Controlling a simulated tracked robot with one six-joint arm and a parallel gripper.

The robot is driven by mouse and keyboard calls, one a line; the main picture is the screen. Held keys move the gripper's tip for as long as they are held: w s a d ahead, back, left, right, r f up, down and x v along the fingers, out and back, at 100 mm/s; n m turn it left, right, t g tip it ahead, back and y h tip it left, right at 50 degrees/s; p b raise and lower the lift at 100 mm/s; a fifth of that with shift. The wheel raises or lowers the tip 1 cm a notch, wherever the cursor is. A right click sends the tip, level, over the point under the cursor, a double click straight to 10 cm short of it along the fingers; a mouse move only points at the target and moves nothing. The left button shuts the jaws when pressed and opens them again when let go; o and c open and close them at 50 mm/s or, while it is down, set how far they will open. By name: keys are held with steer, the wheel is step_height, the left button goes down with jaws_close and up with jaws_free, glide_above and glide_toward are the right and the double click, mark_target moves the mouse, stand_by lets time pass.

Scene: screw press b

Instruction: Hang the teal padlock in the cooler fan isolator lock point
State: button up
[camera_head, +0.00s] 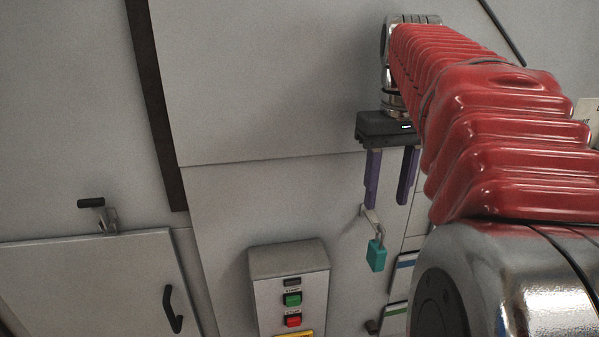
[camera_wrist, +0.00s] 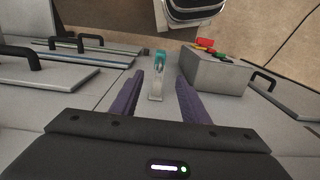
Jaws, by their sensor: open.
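The teal padlock (camera_head: 376,255) hangs by its shackle from a small metal bracket (camera_head: 370,217) on the grey panel, below my gripper in the head view. My gripper (camera_head: 388,205) has two purple fingers, spread apart and empty, pointing down just above the bracket. In the wrist view the padlock (camera_wrist: 160,58) is ahead of and between the fingertips of my gripper (camera_wrist: 158,80), apart from them. The metal bracket (camera_wrist: 156,90) lies nearer the fingers. I cannot tell which lock point this bracket is.
A grey control box (camera_head: 290,270) with green and red buttons stands left of the padlock. A cabinet door (camera_head: 95,280) with a black handle is at the lower left. Drawer-like panels with black handles (camera_wrist: 75,42) lie left in the wrist view.

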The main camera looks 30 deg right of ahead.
mark_target(378, 245)
steer(key=shift+f, duration=0.15)
step_height(378, 245, down, 14)
steer(key=shift+r, duration=0.2)
stand_by(0.8)
jaws_close()
jaws_free()
stand_by(0.9)
steer(key=shift+r, duration=0.15)
step_height(378, 245, up, 14)
steer(key=shift+f, duration=0.25)
stand_by(0.8)
